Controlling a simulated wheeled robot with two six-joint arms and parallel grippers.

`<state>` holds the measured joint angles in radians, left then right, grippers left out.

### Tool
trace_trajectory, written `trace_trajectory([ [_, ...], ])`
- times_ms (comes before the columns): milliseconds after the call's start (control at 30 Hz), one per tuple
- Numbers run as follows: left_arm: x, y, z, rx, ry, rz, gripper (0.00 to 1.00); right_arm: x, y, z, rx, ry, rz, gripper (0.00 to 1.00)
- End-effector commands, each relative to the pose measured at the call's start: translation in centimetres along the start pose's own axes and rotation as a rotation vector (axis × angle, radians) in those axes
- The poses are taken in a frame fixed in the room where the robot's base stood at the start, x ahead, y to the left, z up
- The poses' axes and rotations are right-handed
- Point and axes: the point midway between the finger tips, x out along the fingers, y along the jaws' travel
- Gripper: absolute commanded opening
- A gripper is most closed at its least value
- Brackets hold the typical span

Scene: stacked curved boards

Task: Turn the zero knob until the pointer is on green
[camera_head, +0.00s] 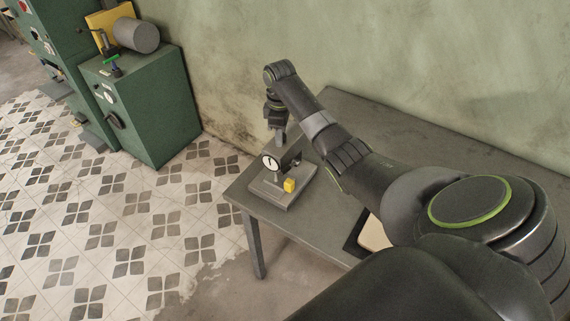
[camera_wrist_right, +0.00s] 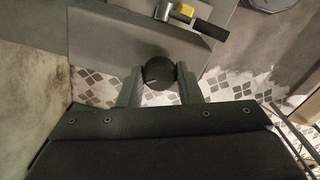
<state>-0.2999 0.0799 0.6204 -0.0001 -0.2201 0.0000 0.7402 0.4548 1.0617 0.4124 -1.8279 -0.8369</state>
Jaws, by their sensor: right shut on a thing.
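The instrument stands on a grey base plate (camera_head: 268,197) near the table's left end. Its round white dial (camera_head: 270,162) has a dark pointer standing roughly upright; green marking is too small to make out. My right gripper (camera_head: 281,138) reaches down from above, just behind the dial. In the right wrist view, its two fingers (camera_wrist_right: 158,82) are shut on the round black knob (camera_wrist_right: 158,72), one on each side. The knob has a small light mark on its face. In the head view the knob is hidden or too small to tell. My left gripper is not in view.
A yellow block (camera_head: 290,185) sits on the front of the base plate. The grey table (camera_head: 235,192) has free room at right, behind my arm. A light, dark-edged object (camera_head: 374,236) lies partly hidden under my arm. Green cabinets (camera_head: 150,110) stand at left.

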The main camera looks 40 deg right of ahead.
Motion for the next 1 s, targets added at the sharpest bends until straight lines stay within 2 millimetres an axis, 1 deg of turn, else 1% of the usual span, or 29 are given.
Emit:
trace_trajectory([
  [100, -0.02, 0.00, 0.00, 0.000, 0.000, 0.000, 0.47, -0.17, 0.07, -0.08, -0.104, 0.003, 0.004, 0.15],
  [200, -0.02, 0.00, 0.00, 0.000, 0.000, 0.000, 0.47, -0.17, 0.07, -0.08, -0.151, 0.003, 0.004, 0.15],
  [533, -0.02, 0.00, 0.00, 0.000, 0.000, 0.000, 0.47, -0.18, 0.08, -0.08, -0.172, 0.003, 0.004, 0.15],
  [800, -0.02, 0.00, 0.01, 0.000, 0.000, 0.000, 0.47, -0.19, 0.07, -0.09, -0.374, 0.002, 0.004, 0.15],
  [1000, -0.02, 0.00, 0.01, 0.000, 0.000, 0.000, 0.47, -0.19, 0.07, -0.09, -0.371, 0.002, 0.004, 0.15],
])
